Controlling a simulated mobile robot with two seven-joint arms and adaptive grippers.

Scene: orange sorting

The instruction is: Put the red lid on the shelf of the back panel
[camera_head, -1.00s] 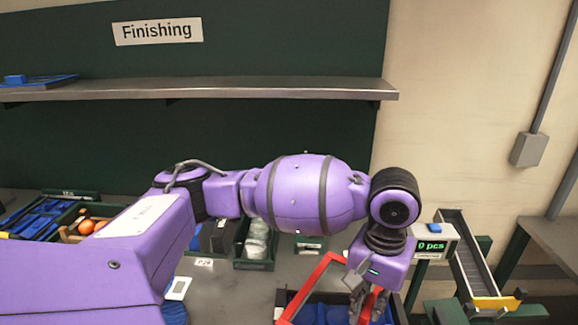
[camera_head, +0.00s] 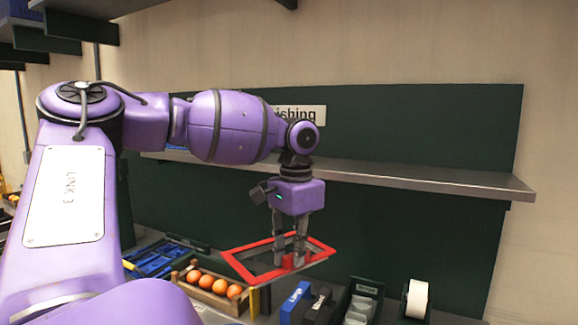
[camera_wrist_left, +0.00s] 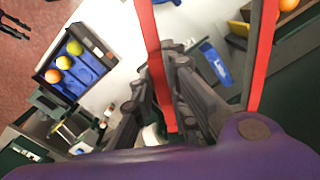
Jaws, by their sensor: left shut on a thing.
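In the left wrist view, red bars of the lid (camera_wrist_left: 262,60) run past the fingers. The shelf (camera_head: 430,178) is a long grey ledge on the dark green back panel (camera_head: 450,130). The lid hangs lower in the picture than the shelf, and the bare right part of the shelf shows. My arm covers part of the shelf's left.
Below are a wooden crate of oranges (camera_head: 205,285), blue trays (camera_head: 155,260), dark bins (camera_head: 355,303) and a white roll (camera_head: 417,298). A blue-lined tray with fruit (camera_wrist_left: 72,65) shows in the left wrist view. Dark brackets hang at upper left.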

